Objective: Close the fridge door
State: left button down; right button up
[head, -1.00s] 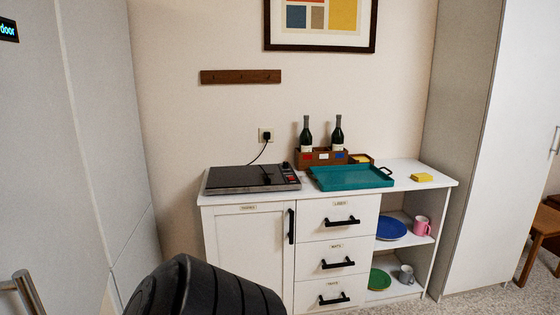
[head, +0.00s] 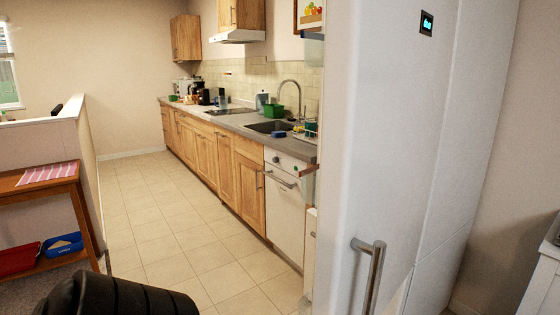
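The fridge door (head: 390,150) is the tall white panel right of centre in the head view. It appears to stand open, its outer face nearly in line with the fridge's white side (head: 470,150). Its metal bar handle (head: 372,275) is low on this face, and a small lit display (head: 426,23) is near the top. White pieces that look like inner door bins (head: 310,225) stick out past its left edge. The fridge interior is hidden. Neither gripper is in view; only a black ribbed part of mine shows at the bottom left.
A tiled floor (head: 160,215) runs clear along wooden base cabinets (head: 205,155) and a white dishwasher (head: 284,210). A low wall (head: 55,145) and a wooden shelf table (head: 35,187) stand at left. A white cabinet (head: 545,270) edges in at lower right.

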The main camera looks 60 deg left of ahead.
aim_at(387, 65)
jog(key=u, duration=1.15)
jog(key=i, duration=0.5)
jog(key=k, duration=0.5)
jog(key=u, duration=2.35)
jog(key=i, duration=0.4)
jog(key=z, duration=2.15)
